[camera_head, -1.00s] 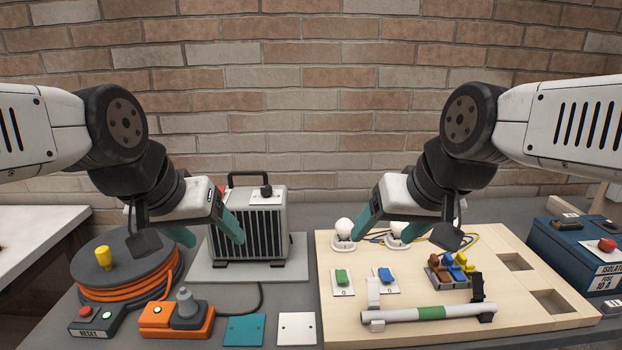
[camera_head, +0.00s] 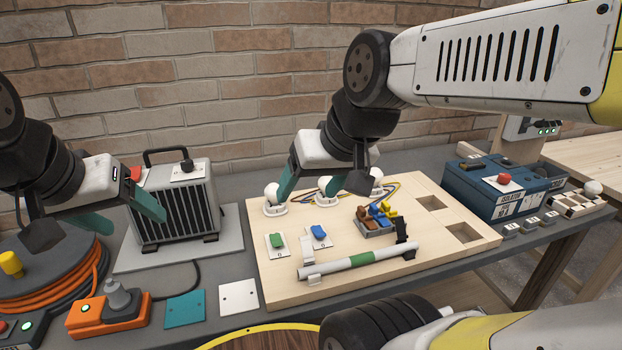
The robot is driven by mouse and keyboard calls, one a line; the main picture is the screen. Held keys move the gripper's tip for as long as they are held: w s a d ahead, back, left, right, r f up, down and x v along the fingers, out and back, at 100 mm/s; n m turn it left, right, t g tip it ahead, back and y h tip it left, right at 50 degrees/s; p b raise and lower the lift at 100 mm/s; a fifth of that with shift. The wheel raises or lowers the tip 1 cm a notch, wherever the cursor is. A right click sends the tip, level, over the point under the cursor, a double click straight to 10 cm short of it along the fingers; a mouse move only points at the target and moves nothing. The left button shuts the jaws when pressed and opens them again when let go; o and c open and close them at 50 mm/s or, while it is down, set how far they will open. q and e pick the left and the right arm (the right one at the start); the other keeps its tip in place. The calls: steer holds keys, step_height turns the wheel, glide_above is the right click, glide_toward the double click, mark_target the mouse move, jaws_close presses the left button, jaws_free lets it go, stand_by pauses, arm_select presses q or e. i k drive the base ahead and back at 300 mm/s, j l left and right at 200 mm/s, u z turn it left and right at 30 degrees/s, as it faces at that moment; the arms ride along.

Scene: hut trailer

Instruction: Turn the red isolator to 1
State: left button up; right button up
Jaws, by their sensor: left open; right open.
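The red isolator (camera_head: 504,179) is a small red knob on a white plate on top of the blue box (camera_head: 478,207) at the right. The box front carries a label reading ISOLATOR. The knob's pointing direction is too small to read. My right gripper (camera_head: 308,190) is open and empty, with teal fingers above the back of the wooden board, well left of the blue box. My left gripper (camera_head: 120,220) is open and empty, with teal fingers in front of the grey heater and above the cable reel.
The wooden board (camera_head: 277,287) holds bulbs, green and blue switches, coloured levers and a tube (camera_head: 360,262). The grey heater (camera_head: 180,200) and orange cable reel (camera_head: 55,275) stand left. Small white-topped switches (camera_head: 530,223) lie before the blue box. My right arm crosses above the box.

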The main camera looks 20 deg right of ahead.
mark_target(503, 178)
steer(key=k+l+z, duration=0.1)
steer(key=l+z, duration=0.45)
steer(key=z, duration=0.2)
steer(key=l+z, duration=0.75)
steer(key=k+j, duration=0.05)
steer(key=j, duration=0.05)
